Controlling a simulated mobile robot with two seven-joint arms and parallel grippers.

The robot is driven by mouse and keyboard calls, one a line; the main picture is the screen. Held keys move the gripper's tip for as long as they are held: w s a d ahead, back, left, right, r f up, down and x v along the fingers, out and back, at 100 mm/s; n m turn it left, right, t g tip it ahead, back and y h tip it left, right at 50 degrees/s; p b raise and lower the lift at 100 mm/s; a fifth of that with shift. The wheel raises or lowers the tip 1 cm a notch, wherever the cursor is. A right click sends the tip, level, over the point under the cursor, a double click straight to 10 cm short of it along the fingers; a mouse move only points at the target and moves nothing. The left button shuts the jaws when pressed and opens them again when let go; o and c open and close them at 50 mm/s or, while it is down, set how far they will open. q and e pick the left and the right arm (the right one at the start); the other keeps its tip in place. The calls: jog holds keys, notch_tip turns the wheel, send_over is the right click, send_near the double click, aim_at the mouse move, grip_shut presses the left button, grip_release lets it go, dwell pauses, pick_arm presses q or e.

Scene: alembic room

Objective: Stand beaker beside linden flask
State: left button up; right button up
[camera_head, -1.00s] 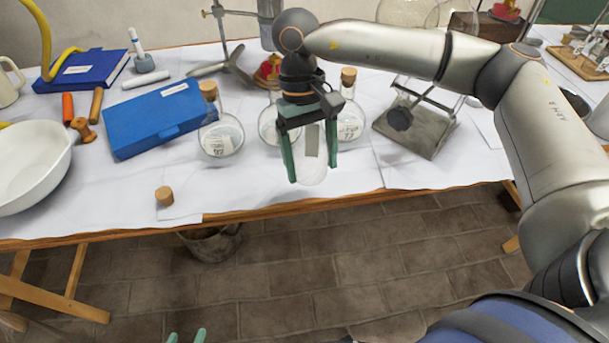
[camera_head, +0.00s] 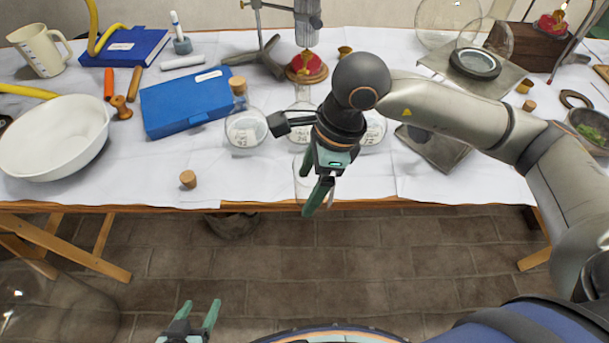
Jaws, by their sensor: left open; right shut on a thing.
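My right gripper (camera_head: 312,186) is over the table's front edge, shut on a clear glass beaker (camera_head: 300,172). The beaker is faint and mostly hidden by the fingers; I cannot tell whether its base touches the table. Behind it stand several round glass flasks with labels too small to read, so I cannot tell which is linden: a corked left flask (camera_head: 245,130), a middle flask (camera_head: 302,119) partly behind the gripper, and a right flask (camera_head: 375,132) partly behind my wrist. My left gripper (camera_head: 201,306) is open and empty, low in front of the table.
A blue box (camera_head: 186,102) lies left of the flasks, with a white bowl (camera_head: 54,138) farther left. A loose cork (camera_head: 188,179) is near the front edge. A lab jack (camera_head: 434,148) stands on the right. White table surface (camera_head: 240,180) is clear in front of the left flask.

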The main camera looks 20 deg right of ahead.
jog(key=s+a+r+m+t+h+p, duration=0.2)
jog(key=a+r+m, duration=0.2)
jog(key=m, duration=0.8)
jog(key=w+d+f, duration=0.2)
jog(key=w+f, duration=0.1)
jog(key=w, duration=0.1)
jog(key=w+d+f, duration=0.1)
jog(key=w+f, duration=0.2)
jog(key=w+d+f, duration=0.2)
jog(key=w+f, duration=0.1)
jog(key=w, duration=0.1)
jog(key=shift+w+d, duration=0.3)
jog(key=shift+w+d+f, duration=0.25)
jog(key=shift+w+f, duration=0.3)
jog(key=shift+f, duration=0.1)
notch_tip(320, 180, down, 3)
jog(key=shift+p, duration=0.35)
